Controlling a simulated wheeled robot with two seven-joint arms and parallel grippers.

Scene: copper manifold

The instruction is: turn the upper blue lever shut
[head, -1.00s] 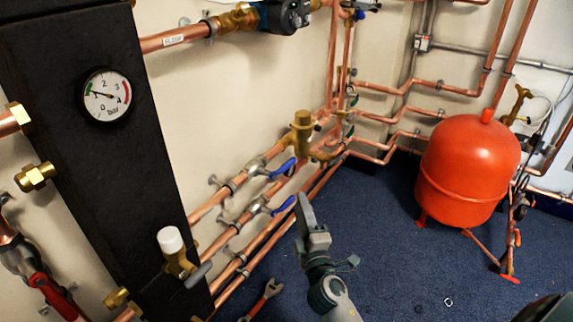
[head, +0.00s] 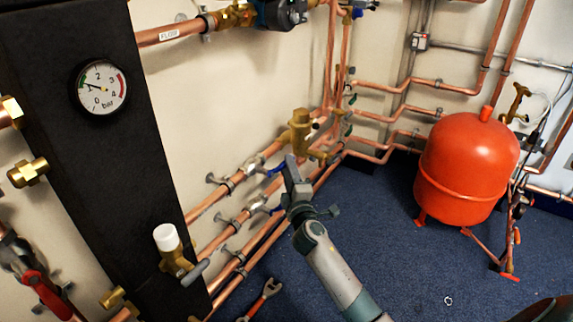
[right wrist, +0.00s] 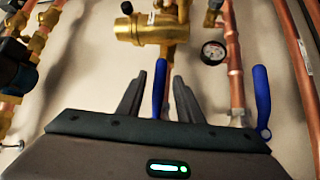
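The upper blue lever (head: 275,170) sits on the valve of the upper copper pipe, left of my right gripper (head: 291,163) in the head view. The gripper's tip overlaps the lever's free end. In the right wrist view that lever (right wrist: 159,90) stands between the two spread fingers, with a small gap showing on each side. My right gripper is open. The lower blue lever (head: 276,210) is partly hidden by my gripper in the head view. It shows clear in the right wrist view (right wrist: 262,97), right of the fingers. My left gripper is not in view.
A brass fitting (head: 300,130) stands just beyond the gripper and copper pipes run along the wall. A pressure gauge (head: 100,88) is on the black panel. A red tank (head: 465,165) stands at right. A wrench (head: 262,298) lies below. The blue floor is mostly clear.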

